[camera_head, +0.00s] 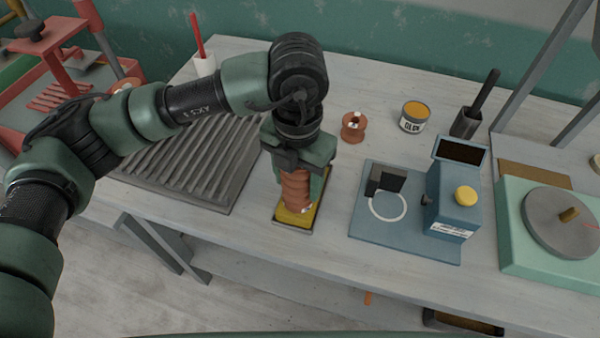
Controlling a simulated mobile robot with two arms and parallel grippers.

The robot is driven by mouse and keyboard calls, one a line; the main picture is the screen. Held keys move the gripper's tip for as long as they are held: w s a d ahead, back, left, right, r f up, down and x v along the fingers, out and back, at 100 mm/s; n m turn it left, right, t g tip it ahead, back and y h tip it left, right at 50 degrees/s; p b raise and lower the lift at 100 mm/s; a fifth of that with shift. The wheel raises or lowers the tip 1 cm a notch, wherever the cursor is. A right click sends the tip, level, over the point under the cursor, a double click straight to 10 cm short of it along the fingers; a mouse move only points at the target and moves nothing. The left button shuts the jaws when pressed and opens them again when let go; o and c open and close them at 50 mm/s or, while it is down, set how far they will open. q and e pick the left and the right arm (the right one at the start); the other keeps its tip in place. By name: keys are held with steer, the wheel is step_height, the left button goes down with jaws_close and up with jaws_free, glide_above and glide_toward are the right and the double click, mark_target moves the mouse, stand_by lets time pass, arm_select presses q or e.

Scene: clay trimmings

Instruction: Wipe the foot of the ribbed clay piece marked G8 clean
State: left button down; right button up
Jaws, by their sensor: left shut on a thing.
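My left gripper (297,172) points down and is shut on a ribbed reddish-brown clay piece (295,188). The piece is upright, and the fingers hide part of its sides. Its lower end is at a yellow sponge (287,217) in a shallow dark tray (277,229) near the table's front edge. I cannot tell whether the foot touches the sponge or hangs just above it. A small pale mark shows low on the piece, too small to read, so I cannot confirm G8. My right gripper is not in view.
A grey ridged board (190,160) lies left of the tray. Right of it are a blue mat (372,225) with a blue device (453,195), and a green wheel unit (520,255). Behind stand a spool-shaped clay piece (353,127), a yellow-topped can (413,118) and a dark holder (466,122).

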arm_select(q)
steer(key=shift+w, duration=0.1)
steer(key=shift+w+d+b, duration=0.3)
steer(key=shift+w+b, duration=0.05)
steer(key=shift+w, duration=0.5)
steer(key=shift+w+d+b, duration=0.25)
steer(key=shift+w+b, duration=0.15)
steer(key=shift+w, duration=0.4)
steer(key=shift+w+d+b, duration=0.3)
steer(key=shift+w+b, duration=0.05)
steer(key=shift+w, duration=0.5)
steer(key=shift+w+d+b, duration=0.15)
steer(key=shift+w+d, duration=0.05)
steer(key=shift+w, duration=0.4)
steer(key=shift+w+d+b, duration=0.15)
steer(key=shift+w+d, duration=0.05)
steer(key=shift+w, duration=0.4)
steer(key=shift+r, duration=0.15)
step_height(320, 180, up, 7)
steer(key=p, duration=0.3)
